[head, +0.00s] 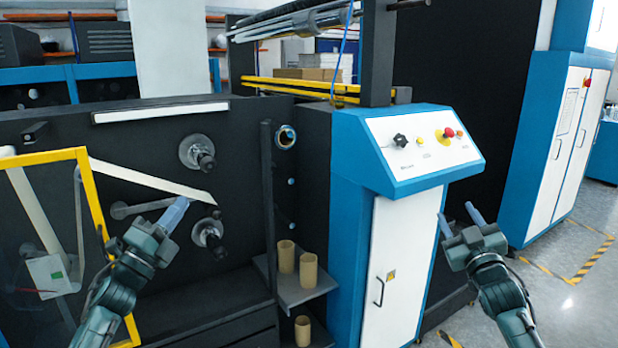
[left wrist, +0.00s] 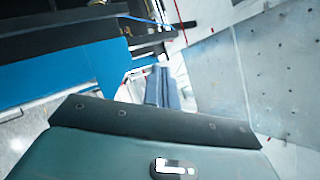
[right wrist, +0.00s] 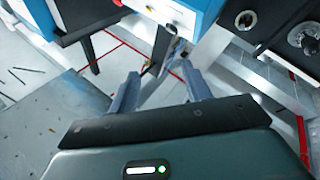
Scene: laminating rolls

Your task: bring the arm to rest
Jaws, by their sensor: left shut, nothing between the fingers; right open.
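My left gripper (head: 174,213) is raised in front of the dark machine panel at the left, its fingers together with nothing between them. Its closed fingers also show in the left wrist view (left wrist: 161,88). My right gripper (head: 459,219) is raised in front of the dark area right of the control cabinet, its fingers apart and empty. Its spread fingers show in the right wrist view (right wrist: 160,92). Neither gripper appears to hold or touch anything.
The blue and white control cabinet (head: 398,262) stands between my grippers, with a red button (head: 449,133) on its sloped top. Cardboard cores (head: 308,270) stand on a grey shelf (head: 303,292). A yellow-framed guard (head: 93,200) is at the left. Open floor (head: 553,308) lies at the right.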

